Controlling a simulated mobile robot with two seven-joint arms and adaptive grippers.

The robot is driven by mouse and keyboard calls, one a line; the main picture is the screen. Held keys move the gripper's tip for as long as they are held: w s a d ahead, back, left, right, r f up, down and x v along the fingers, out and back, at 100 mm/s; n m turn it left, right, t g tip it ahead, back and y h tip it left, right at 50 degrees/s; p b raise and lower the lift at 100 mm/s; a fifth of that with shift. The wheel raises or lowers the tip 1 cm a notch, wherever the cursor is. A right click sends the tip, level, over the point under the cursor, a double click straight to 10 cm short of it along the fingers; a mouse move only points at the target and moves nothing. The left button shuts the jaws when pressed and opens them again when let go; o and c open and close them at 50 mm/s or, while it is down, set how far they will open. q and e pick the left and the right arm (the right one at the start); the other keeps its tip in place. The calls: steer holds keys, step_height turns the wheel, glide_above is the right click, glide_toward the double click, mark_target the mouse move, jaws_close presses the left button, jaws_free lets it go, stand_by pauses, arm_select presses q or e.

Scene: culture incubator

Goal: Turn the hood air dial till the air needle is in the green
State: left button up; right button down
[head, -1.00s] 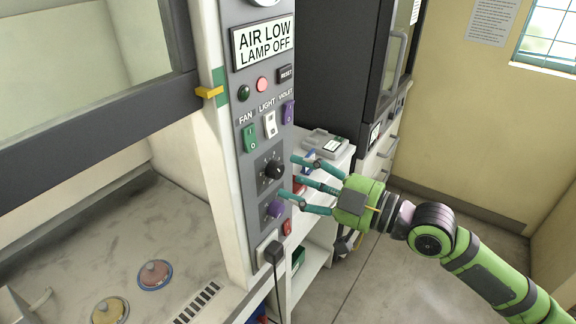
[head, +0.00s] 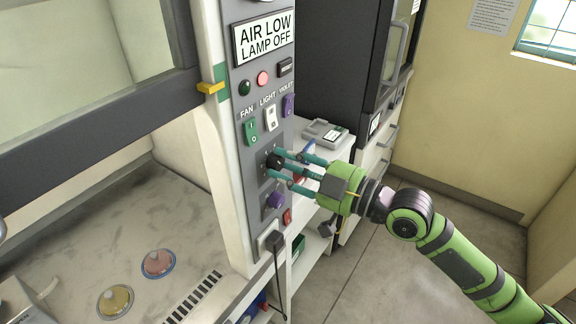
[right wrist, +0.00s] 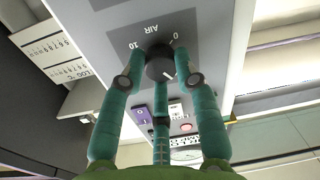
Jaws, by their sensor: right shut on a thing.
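The air dial (head: 275,160) is a black knob on the grey control panel (head: 252,200) of the hood. In the right wrist view the dial (right wrist: 160,62) sits under the word AIR, with 0 and 10 on its scale. My right gripper (head: 278,163) has its teal fingers closed around the dial; it also shows in the right wrist view (right wrist: 160,70). A sign (head: 264,40) above reads AIR LOW, LAMP OFF. The air gauge is cut off at the top of the head view, so its needle is not visible. My left gripper is not in view.
A plug with a black cord (head: 276,240) is at the panel's bottom. Open floor lies to the right.

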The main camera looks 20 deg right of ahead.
steer(key=shift+f+m, duration=0.4)
stand_by(0.3)
steer(key=m+p, duration=0.3)
steer(key=m, duration=0.3)
steer(key=shift+s+a, duration=0.1)
steer(key=shift+a, duration=0.05)
steer(key=m+p, duration=0.1)
steer(key=m, duration=0.2)
steer(key=shift+s+f+m+p, duration=0.1)
steer(key=shift+m+p, duration=0.9)
steer(key=shift+m, duration=1.1)
steer(key=shift+t, duration=0.3)
steer(key=c, duration=0.9)
jaws_free()
steer(key=shift+a, duration=0.1)
